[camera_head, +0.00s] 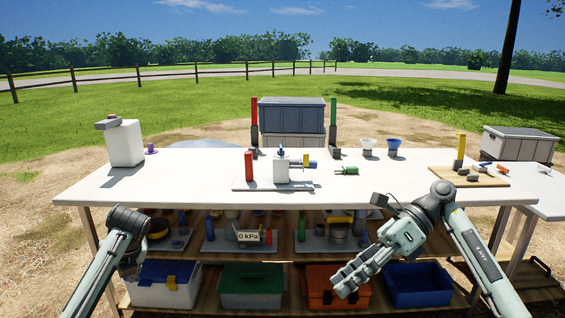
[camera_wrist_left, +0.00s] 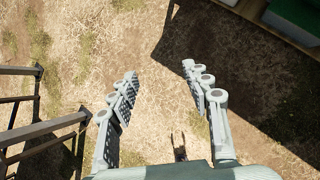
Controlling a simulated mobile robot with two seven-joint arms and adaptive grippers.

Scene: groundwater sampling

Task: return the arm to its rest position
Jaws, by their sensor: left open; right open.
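My left arm (camera_head: 110,255) comes in at the lower left of the head view, bent in front of the table; its gripper is mostly hidden there. In the left wrist view my left gripper (camera_wrist_left: 160,78) is open and empty, its two fingers apart over bare dry ground. My right arm (camera_head: 455,235) comes in from the lower right, bent at the elbow. My right gripper (camera_head: 343,281) hangs low in front of the shelf bins, open, with nothing seen between its fingers.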

